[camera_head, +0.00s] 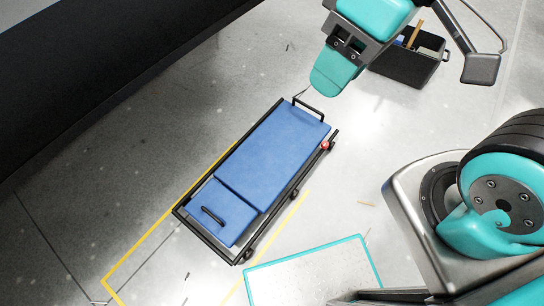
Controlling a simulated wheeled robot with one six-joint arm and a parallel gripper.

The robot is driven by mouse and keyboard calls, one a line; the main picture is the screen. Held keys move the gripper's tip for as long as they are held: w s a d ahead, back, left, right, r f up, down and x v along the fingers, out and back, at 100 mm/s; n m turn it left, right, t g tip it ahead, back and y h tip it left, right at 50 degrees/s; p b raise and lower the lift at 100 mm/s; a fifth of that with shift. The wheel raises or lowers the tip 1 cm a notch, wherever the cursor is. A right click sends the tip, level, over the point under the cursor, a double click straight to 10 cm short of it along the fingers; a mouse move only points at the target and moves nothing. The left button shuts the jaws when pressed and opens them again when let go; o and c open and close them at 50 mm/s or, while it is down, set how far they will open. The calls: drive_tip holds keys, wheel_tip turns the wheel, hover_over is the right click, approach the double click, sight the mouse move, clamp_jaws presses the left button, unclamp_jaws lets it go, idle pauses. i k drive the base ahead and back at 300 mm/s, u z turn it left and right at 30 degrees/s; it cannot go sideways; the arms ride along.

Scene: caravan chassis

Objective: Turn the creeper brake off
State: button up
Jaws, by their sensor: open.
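The creeper (275,145) has blue pads on a black frame and lies diagonally on the grey floor in the middle of the view. A small red part (325,145), which looks like the brake control, sits at its upper right edge near a caster; it is too small to tell its setting. My gripper (338,66), teal and grey, is above and apart from the creeper's upper end. It is open, with nothing seen in it. The exact gap between its fingers is hard to make out.
A black open box (410,66) with tools stands at the upper right. A yellow floor line (150,238) runs along the creeper's left side. A teal-edged pale panel (310,272) is below right. A large dark body (90,65) fills the upper left. Floor right of the creeper is mostly clear.

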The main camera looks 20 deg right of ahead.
sight(324, 144)
drive_tip(key=u, duration=0.1)
drive_tip(key=k, duration=1)
drive_tip(key=z, duration=1.4)
drive_tip(key=i, duration=1.3)
drive_tip(key=u, duration=0.75)
drive_tip(key=i, duration=0.55)
drive_tip(key=u, duration=0.55)
